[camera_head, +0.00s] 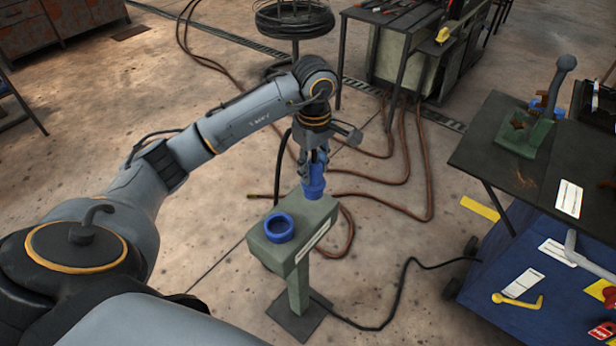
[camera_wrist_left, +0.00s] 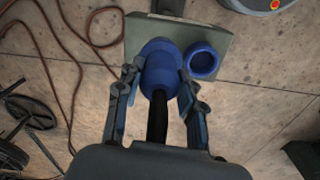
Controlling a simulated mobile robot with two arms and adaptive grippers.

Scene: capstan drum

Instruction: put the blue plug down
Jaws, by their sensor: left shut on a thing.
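The blue plug (camera_head: 314,186) is at the far end of a small grey-green stand (camera_head: 303,219). My left gripper (camera_head: 313,168) is shut on the plug from above. In the left wrist view the plug (camera_wrist_left: 160,68) sits between the two fingers of the left gripper (camera_wrist_left: 157,92), with a black cable or handle running back from it. I cannot tell whether the plug touches the stand top. A blue ring-shaped socket (camera_head: 279,227) is on the stand beside the plug; it also shows in the left wrist view (camera_wrist_left: 202,61). My right gripper is not in view.
A dark table (camera_head: 500,165) with a green vise-like fixture (camera_head: 525,135) stands at the right, above a blue cart (camera_head: 540,270). Brown hoses (camera_head: 390,205) and a black cable (camera_head: 385,318) lie on the floor. A reel (camera_head: 293,20) stands at the back.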

